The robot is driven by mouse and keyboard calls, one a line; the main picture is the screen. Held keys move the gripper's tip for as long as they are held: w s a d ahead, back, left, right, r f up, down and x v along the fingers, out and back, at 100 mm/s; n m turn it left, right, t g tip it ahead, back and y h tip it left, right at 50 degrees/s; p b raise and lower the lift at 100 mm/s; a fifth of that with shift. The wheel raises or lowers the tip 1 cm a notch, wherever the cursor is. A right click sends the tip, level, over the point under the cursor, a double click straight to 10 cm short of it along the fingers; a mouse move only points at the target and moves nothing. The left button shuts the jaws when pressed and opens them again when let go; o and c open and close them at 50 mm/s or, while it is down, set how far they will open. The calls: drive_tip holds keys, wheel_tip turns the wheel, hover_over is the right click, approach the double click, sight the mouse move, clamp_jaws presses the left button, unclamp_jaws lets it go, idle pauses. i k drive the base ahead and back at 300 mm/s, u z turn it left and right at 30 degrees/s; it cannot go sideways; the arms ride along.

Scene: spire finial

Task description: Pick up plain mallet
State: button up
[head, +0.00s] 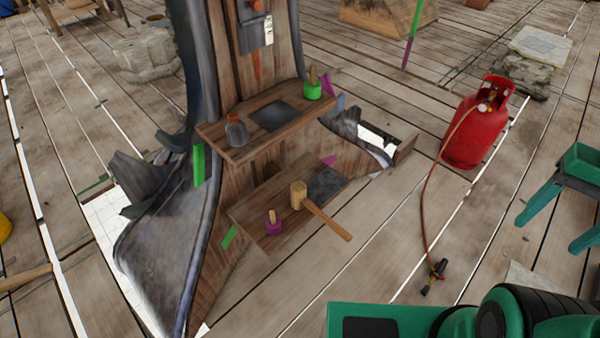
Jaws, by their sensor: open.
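A plain wooden mallet (299,195) lies on the lower wooden shelf (255,211) of the spire. Its pale head stands near the shelf's middle, and its handle points down and right past the shelf's front edge. Nothing covers the mallet. My gripper does not show in the head view. Only green and black parts of my own body show at the bottom right, apart from the mallet.
A small purple pot (272,225) with a wooden stick stands left of the mallet. The upper shelf (215,133) holds a grey flask (236,131) and a green pot (312,90). A red gas cylinder (477,125) with a hose stands right. Plank floor before the shelves is clear.

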sight(299, 198)
drive_tip(key=k, duration=0.45)
drive_tip(key=u, duration=0.85)
drive_tip(key=i, duration=1.1)
drive_tip(key=u, duration=0.15)
